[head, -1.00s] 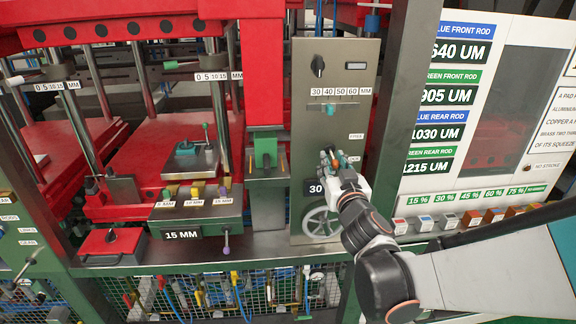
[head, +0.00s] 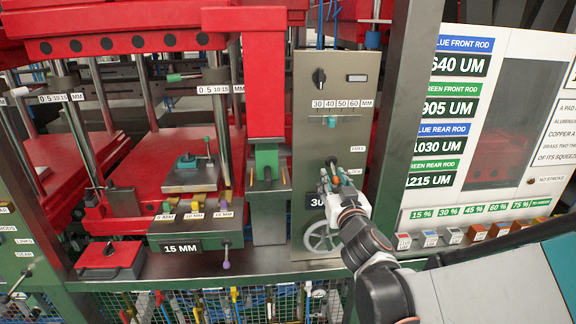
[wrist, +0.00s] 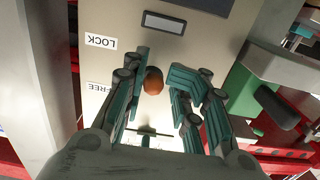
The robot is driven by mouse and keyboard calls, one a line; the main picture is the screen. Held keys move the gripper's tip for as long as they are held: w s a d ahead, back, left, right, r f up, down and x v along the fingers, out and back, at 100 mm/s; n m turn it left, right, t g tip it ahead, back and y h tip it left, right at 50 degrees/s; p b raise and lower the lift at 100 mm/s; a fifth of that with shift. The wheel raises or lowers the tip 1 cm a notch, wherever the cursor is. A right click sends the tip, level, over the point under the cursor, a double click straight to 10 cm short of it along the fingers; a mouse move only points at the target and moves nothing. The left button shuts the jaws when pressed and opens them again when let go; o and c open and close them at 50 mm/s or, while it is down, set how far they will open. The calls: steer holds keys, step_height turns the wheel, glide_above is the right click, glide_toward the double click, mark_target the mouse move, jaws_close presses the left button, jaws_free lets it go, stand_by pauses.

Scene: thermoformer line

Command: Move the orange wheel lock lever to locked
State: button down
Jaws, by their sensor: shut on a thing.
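The orange wheel lock lever shows as a rounded orange-brown knob (wrist: 154,80) between my fingers in the wrist view. My gripper (wrist: 160,92) is shut on it, with teal fingers on either side. The LOCK label (wrist: 101,41) and the FREE label (wrist: 98,88) are on the panel beside it, upside down in this view. In the head view my gripper (head: 328,180) is at the grey panel, close to the height of the LOCK label (head: 354,171), below the FREE label (head: 357,149). My fingers hide the knob there. The lever's exact setting is hard to tell.
A spoked handwheel (head: 321,238) is just below my gripper on the grey panel (head: 308,140). A dark rotary knob (head: 319,77) and a thickness scale (head: 342,104) are above.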

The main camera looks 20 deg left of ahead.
mark_target(336, 185)
steer(key=c, duration=1.7)
jaws_free()
steer(key=shift+w+f, duration=0.35)
steer(key=shift+w, duration=0.05)
steer(key=o, duration=0.7)
steer(key=shift+w+d, duration=0.35)
steer(key=shift+c, duration=0.2)
steer(key=shift+s+a, duration=0.2)
steer(key=shift+s, duration=0.05)
steer(key=shift+v, duration=3.7)
steer(key=shift+a+r, duration=0.1)
steer(key=shift+a, duration=0.1)
